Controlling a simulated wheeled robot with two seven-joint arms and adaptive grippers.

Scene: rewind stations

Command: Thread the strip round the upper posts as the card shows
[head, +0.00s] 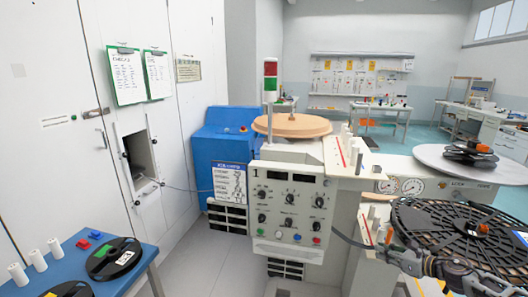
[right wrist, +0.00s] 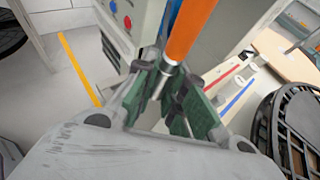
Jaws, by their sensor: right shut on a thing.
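My right gripper (head: 398,252) comes in from the lower right in the head view. In the right wrist view its green-padded fingers (right wrist: 166,82) are closed on an orange-handled thing (right wrist: 188,32) with a short metal collar. Its orange end also shows in the head view (head: 388,236). White upper posts (head: 346,134) stand on the cream top of the station. A card (head: 229,183) with small drawings hangs on the blue cabinet, too small to read. I cannot pick out the strip with certainty. My left gripper is out of view.
The control panel (head: 290,208) with knobs faces me. A wooden disc (head: 292,126) lies behind it. A black slotted reel (head: 415,222) is at the right, below a grey disc (head: 470,160). A blue table (head: 130,252) with reels and white pegs is at lower left.

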